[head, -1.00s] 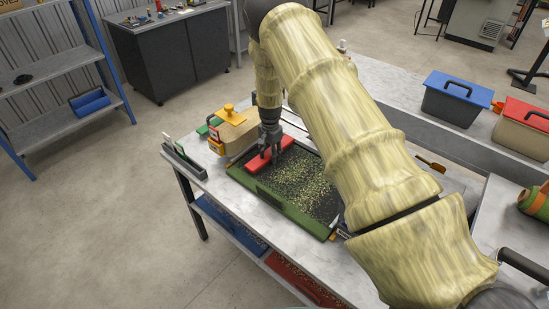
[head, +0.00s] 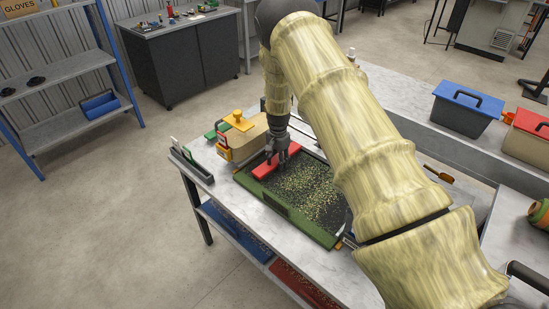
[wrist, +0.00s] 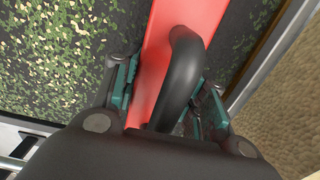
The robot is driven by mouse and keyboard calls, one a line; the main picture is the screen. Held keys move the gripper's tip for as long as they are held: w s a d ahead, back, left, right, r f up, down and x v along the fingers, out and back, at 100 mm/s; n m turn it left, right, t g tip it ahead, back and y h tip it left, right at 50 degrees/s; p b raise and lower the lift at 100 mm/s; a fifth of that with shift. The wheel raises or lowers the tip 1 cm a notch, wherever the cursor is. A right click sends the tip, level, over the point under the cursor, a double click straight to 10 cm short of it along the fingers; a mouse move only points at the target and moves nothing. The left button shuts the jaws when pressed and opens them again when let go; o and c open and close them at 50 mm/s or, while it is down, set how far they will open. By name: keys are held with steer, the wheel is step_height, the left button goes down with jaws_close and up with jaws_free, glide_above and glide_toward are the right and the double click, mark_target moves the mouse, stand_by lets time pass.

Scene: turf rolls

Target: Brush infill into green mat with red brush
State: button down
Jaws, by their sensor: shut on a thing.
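The red brush (head: 281,160) lies across the left end of the green mat's tray, and my gripper (head: 280,158) is shut on its dark handle from above. In the wrist view the curved black handle (wrist: 180,75) sits between the teal-padded fingers of my gripper (wrist: 165,105), with the red brush body (wrist: 150,60) beneath. The green mat (head: 300,228) has a green front edge and a dark surface. Pale and green infill grains (head: 306,190) are scattered over its middle and right; they also show left of the brush in the wrist view (wrist: 60,45). My arm hides the mat's far right side.
A tan container with a yellow knob (head: 240,121) stands just behind the mat's left end. A grey holder (head: 190,162) is at the table's left edge. Blue (head: 463,108) and red-lidded (head: 528,135) boxes stand at the right. Bare table (head: 225,195) lies left of the mat.

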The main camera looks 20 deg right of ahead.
mark_target(324, 195)
steer(key=shift+s+d+p, duration=0.15)
steer(key=shift+s+d, duration=0.1)
steer(key=shift+s, duration=0.4)
steer(key=shift+s+d+p, duration=0.2)
steer(key=shift+s+d, duration=0.05)
steer(key=shift+s, duration=0.4)
steer(key=shift+s+d+p, duration=0.15)
steer(key=shift+s+d, duration=0.1)
steer(key=shift+s, duration=0.4)
steer(key=shift+w+a+b, duration=0.35)
steer(key=shift+w+a, duration=0.05)
steer(key=shift+w, duration=0.6)
steer(key=shift+w+a+b, duration=0.35)
steer(key=shift+w, duration=0.65)
steer(key=shift+w+a+b, duration=0.35)
steer(key=shift+w+a, duration=0.05)
steer(key=shift+w, duration=0.6)
steer(key=shift+s, duration=0.1)
